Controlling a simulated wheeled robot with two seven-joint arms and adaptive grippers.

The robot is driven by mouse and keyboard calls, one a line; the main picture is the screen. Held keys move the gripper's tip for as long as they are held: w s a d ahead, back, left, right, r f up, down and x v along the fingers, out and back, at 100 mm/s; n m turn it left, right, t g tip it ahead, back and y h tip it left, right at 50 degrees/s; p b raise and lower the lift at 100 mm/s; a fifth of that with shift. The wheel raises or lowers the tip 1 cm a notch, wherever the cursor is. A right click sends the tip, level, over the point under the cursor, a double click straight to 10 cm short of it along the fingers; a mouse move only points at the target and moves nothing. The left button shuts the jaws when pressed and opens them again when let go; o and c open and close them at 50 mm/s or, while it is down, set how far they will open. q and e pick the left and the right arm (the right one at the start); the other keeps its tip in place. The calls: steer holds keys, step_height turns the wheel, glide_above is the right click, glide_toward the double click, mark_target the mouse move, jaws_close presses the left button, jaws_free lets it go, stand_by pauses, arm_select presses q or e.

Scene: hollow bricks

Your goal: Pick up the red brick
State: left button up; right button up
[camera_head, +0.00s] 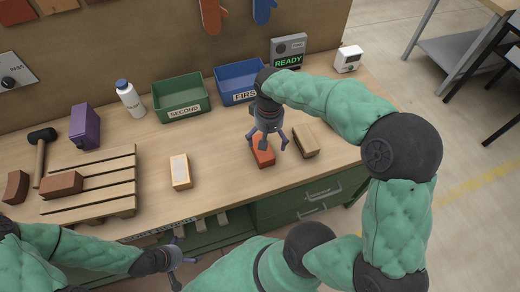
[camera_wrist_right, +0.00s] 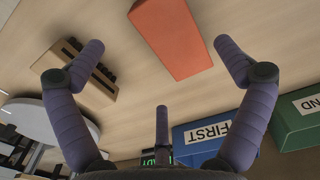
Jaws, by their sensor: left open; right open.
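The red brick (camera_head: 264,156) lies on the workbench, left of a tan brick. My right gripper (camera_head: 268,141) is open and pointing down just above it, hiding part of its far end. In the right wrist view the red brick (camera_wrist_right: 172,38) shows between the spread fingers of the right gripper (camera_wrist_right: 160,48), beyond the tips, and no finger is seen closed on it. My left gripper (camera_head: 181,262) is open and empty, low at the front edge of the bench, away from the bricks.
A tan brick (camera_head: 305,140) lies close to the right. A pale brick (camera_head: 180,172) lies to the left, and a reddish-brown brick (camera_head: 62,184) lies on a wooden pallet (camera_head: 110,190). A blue bin (camera_head: 238,97) marked FIRST and a green bin (camera_head: 180,112) marked SECOND stand behind.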

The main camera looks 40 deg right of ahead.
steer(key=shift+w+a+f+b, duration=0.15)
steer(key=shift+f+b, duration=0.3)
steer(key=shift+f, duration=0.7)
steer(key=shift+w+f+b, duration=0.1)
steer(key=shift+f+b, duration=0.35)
steer(key=shift+f, duration=0.65)
steer(key=shift+w+a+f+b, duration=0.15)
steer(key=shift+f+b, duration=0.3)
steer(key=shift+f, duration=0.7)
steer(key=c, duration=1.6)
steer(key=shift+r, duration=0.15)
